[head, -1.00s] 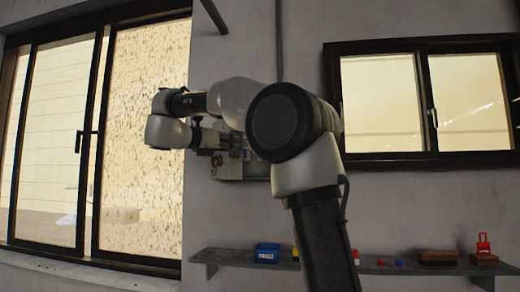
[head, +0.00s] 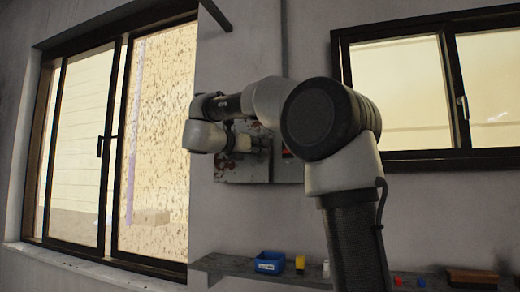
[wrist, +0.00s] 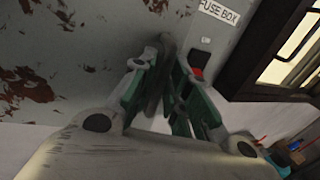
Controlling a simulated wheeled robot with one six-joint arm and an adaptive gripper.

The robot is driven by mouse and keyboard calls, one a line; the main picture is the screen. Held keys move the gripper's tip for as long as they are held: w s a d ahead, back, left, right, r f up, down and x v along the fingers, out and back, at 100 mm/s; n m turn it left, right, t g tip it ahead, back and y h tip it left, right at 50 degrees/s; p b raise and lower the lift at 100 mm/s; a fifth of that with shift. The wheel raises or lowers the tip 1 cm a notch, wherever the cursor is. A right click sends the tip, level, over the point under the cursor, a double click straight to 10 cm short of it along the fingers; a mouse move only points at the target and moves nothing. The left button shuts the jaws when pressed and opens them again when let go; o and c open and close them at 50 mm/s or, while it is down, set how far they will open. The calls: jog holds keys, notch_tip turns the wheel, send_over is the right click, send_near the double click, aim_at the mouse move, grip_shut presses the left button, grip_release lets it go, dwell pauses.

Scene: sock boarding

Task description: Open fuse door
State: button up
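The fuse box (head: 226,172) is a grey, rust-stained metal box on the wall, partly behind my arm in the head view. In the wrist view its rusty front (wrist: 50,45) fills the upper left. A white "FUSE BOX" label (wrist: 218,13) and a red switch (wrist: 197,73) sit on the strip to the right. My gripper (wrist: 165,60) is close to the box front, left of the red switch. Its fingers converge around a dark grey shape, which may be a handle. I cannot tell whether they grip it, or whether the door is ajar. My gripper (head: 240,145) is small in the head view.
A shelf (head: 225,265) below the box carries a blue bin (head: 270,262), a yellow item (head: 300,264) and small objects. A large sliding window (head: 110,150) is to the left, another window (head: 400,80) to the right.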

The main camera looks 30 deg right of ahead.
jog(key=v, duration=0.8)
jog(key=x, duration=0.7)
jog(key=shift+w+d, duration=0.15)
jog(key=shift+d, duration=0.15)
grip_shut()
